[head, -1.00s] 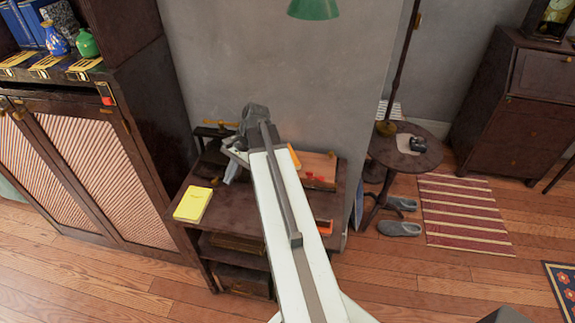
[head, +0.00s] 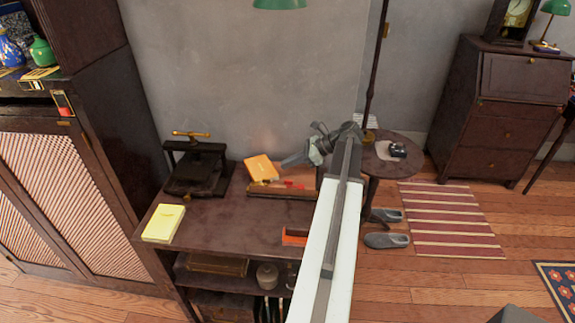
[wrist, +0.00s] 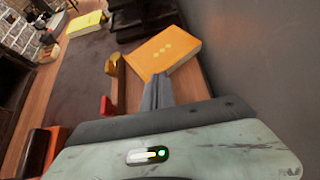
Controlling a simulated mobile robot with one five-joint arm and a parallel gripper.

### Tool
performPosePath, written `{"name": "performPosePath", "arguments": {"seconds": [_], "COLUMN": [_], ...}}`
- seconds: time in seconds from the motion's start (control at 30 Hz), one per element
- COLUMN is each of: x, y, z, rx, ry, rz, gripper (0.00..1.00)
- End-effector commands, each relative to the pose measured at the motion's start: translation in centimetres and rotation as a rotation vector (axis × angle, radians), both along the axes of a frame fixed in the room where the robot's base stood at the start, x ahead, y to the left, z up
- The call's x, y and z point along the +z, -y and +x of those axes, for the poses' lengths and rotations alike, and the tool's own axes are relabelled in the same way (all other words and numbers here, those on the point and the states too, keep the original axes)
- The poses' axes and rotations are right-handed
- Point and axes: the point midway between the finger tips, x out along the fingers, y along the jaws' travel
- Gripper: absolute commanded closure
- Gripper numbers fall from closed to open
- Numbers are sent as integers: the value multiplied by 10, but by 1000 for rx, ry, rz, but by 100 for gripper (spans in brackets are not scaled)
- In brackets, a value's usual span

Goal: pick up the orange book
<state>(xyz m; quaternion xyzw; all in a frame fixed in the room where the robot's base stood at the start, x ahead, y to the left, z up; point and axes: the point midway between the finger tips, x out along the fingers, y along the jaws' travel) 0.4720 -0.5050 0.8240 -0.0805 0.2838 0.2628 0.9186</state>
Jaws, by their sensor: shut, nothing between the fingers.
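The orange book (head: 262,168) lies tilted on a wooden box at the back of the dark table, against the wall.
The wooden box (head: 268,191) holds red items. A black press (head: 196,168) stands left of the book. A yellow book (head: 163,223) lies at the table's left front. An orange-red tray (head: 295,236) is at the right front. The table's middle (head: 225,218) is clear.

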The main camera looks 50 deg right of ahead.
Motion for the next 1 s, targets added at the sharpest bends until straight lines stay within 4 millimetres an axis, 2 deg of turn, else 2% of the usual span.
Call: {"name": "performPosePath", "arguments": {"seconds": [0.2,0.4,0.53,1.0], "x": [0,0,-16,-19], "y": [-27,-46,-45,-45], "z": [42,72,73,72], "rx": [3,2,-1,4], "ry": [-1,0,0,-7], "rz": [-1,-1,-2,-2], "gripper": [100,100,100,100]}}
